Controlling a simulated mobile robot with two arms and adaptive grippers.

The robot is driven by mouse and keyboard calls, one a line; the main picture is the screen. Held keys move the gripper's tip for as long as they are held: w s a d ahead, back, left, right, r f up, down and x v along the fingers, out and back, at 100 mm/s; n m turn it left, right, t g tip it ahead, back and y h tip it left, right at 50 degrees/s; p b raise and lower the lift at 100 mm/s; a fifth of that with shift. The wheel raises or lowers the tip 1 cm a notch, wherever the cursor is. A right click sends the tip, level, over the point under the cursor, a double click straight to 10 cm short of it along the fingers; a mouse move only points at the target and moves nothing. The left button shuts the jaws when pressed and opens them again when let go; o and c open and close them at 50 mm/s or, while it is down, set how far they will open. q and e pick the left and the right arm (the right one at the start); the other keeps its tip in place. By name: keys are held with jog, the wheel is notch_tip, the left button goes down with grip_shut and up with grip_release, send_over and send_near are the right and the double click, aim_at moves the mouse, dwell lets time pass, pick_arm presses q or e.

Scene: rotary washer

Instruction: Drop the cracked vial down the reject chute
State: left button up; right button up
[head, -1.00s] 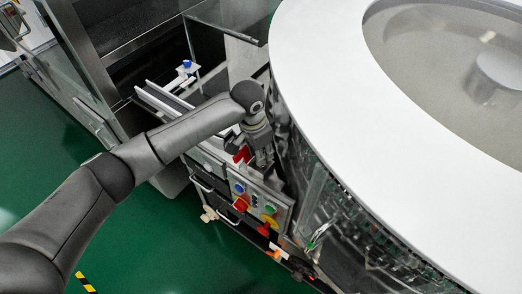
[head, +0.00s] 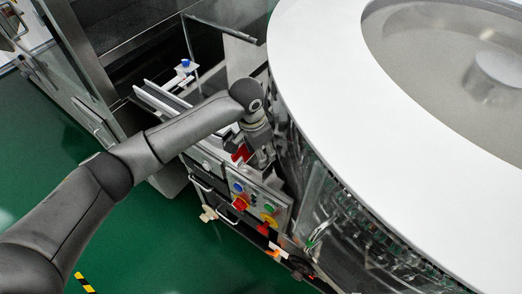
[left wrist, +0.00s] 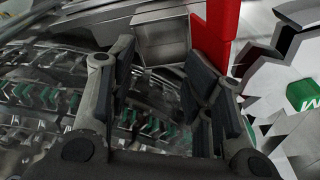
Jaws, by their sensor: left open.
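My left gripper (head: 264,158) points down between the control panel and the round washer's side. In the left wrist view its fingers (left wrist: 160,80) are spread apart, with nothing held between them. A red upright part (head: 241,152) is just left of the gripper; a tall red plate (left wrist: 222,22) also shows beyond the right finger in the left wrist view. I cannot tell whether this belongs to the reject chute. I cannot make out the cracked vial in either view. My right gripper is not in view.
The control panel (head: 252,200) with coloured buttons and a red knob is just below the gripper. The white-topped round washer (head: 310,70) fills the right side. Rails (head: 160,97) lie at the back left. Green floor (head: 170,245) is open at the front.

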pick_arm(q)
notch_tip(320, 180, up, 11)
jog(key=s+a, duration=0.1)
jog(key=shift+a+r, duration=0.2)
jog(key=shift+s, duration=0.1)
dwell(1.2)
